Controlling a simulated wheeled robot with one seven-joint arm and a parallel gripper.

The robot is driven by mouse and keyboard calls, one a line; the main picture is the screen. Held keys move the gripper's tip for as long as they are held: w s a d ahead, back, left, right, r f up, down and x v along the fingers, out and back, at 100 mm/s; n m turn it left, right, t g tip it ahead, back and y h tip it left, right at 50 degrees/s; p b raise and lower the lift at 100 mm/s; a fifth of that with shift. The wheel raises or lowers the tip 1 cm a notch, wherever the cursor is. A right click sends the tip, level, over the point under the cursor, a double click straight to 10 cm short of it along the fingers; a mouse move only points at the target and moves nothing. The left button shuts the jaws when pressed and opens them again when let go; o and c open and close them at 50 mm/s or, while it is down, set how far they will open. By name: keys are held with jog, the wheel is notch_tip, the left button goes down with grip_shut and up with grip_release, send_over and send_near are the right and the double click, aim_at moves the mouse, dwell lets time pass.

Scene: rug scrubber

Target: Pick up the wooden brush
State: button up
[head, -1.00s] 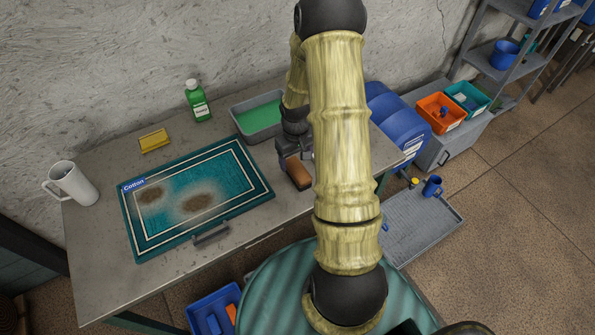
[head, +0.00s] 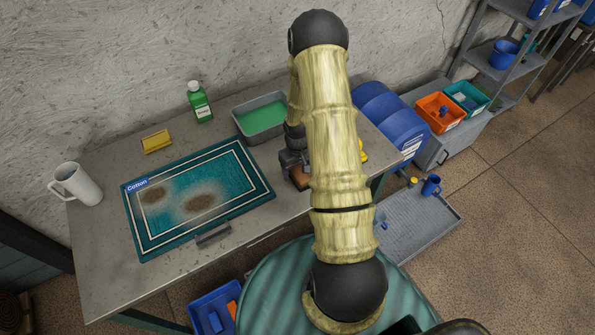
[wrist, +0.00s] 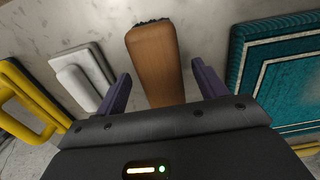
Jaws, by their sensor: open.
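The wooden brush (wrist: 156,62) lies on the table, brown with dark bristles showing at its far end in the wrist view. My gripper (wrist: 164,82) is open, with one purple finger on either side of the brush's near part. I cannot tell whether the fingers touch it. In the head view the brush (head: 301,178) shows only in part, beside and below my gripper (head: 291,170); my arm hides the rest.
A teal rug (head: 247,197) with brown stains, labelled Cotton, lies left of the brush. A grey tray of green liquid (head: 240,127) stands behind. A white block (wrist: 84,75) and a yellow-handled thing (wrist: 30,95) lie beside the brush. A green bottle (head: 199,103), yellow sponge (head: 156,141) and white mug (head: 78,185) stand farther left.

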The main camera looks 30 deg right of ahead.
jog(key=shift+f, duration=0.9)
jog(key=shift+s, duration=0.15)
jog(key=shift+c, duration=0.4)
jog(key=c, duration=1)
